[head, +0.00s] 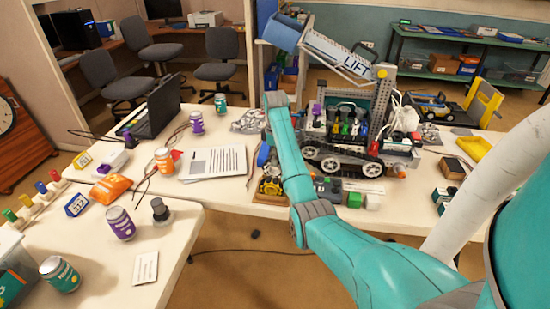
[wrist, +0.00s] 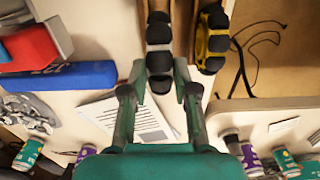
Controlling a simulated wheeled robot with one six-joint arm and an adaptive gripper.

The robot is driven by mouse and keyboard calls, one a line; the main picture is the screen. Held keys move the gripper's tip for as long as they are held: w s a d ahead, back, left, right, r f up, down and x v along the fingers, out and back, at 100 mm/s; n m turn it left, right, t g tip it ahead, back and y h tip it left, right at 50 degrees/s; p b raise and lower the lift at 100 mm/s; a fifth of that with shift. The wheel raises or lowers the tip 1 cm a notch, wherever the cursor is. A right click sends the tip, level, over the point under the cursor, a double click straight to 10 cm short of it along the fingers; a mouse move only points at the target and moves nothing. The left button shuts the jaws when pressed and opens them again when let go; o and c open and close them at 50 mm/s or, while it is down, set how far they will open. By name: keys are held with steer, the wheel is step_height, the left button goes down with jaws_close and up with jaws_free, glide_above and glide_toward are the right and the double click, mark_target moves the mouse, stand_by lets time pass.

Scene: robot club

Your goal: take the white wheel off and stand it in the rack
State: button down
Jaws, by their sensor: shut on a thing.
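In the wrist view, my gripper (wrist: 160,78) is shut on the white wheel (wrist: 159,34), which shows edge-on with black treads and a pale grey-white middle. The wheel is upright between the wooden sides of the rack (wrist: 190,25), in the slot left of a yellow wheel (wrist: 213,42). I cannot tell whether it touches the slot's bottom. In the head view, the rack (head: 268,199) and yellow wheel (head: 270,186) show beside my arm, which hides my fingertips and the white wheel. The wheeled rover (head: 345,153) stands on the table to the right.
A blue padded roll (wrist: 70,77) lies close to the rack. Printed sheets (head: 214,163) lie to the left, with an orange can (head: 164,160) and a laptop (head: 157,107) beyond. A gap separates the two tables.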

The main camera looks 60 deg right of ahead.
steer(key=shift+f, duration=1.6)
stand_by(1.8)
steer(key=c, duration=0.8)
jaws_free()
